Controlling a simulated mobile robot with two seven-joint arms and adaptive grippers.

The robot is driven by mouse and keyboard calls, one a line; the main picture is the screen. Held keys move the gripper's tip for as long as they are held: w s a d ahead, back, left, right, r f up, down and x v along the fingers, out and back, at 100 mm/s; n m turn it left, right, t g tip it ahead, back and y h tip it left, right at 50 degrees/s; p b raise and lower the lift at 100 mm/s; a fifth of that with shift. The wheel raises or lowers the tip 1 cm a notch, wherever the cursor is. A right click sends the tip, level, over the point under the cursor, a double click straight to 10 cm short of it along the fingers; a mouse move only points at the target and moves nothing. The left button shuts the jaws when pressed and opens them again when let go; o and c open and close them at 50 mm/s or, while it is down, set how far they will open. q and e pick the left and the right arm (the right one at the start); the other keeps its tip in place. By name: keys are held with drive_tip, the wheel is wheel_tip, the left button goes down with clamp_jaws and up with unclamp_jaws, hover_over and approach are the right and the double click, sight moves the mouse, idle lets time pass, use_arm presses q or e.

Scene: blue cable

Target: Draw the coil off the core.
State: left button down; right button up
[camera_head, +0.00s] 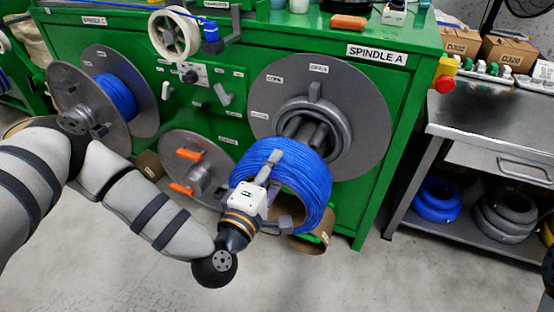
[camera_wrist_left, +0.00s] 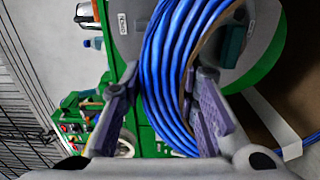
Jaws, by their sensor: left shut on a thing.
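The blue cable coil (camera_head: 312,178) hangs in front of and below the core (camera_head: 308,128) of spindle A; its opening looks clear of the core. The core is grey and segmented, with its ring bare against the large grey flange (camera_head: 365,85). My left gripper (camera_head: 278,190) is shut on the left side of the coil. In the left wrist view the coil (camera_wrist_left: 172,75) passes between the two fingers of my left gripper (camera_wrist_left: 165,105). The coil hides the lower edge of the core. My right gripper is not in view.
The green cabinet (camera_head: 400,110) stands behind. Spindle C (camera_head: 118,92) is at left, with a loose flange (camera_head: 205,165) below. A grey bench (camera_head: 490,125) stands right, with a blue coil (camera_head: 436,200) and black coils (camera_head: 505,215) on its lower shelf. The front floor is clear.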

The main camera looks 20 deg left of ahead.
use_arm(q)
drive_tip(key=shift+s+r+p, duration=0.15)
drive_tip(key=shift+s+p, duration=0.25)
drive_tip(key=shift+s, duration=1.3)
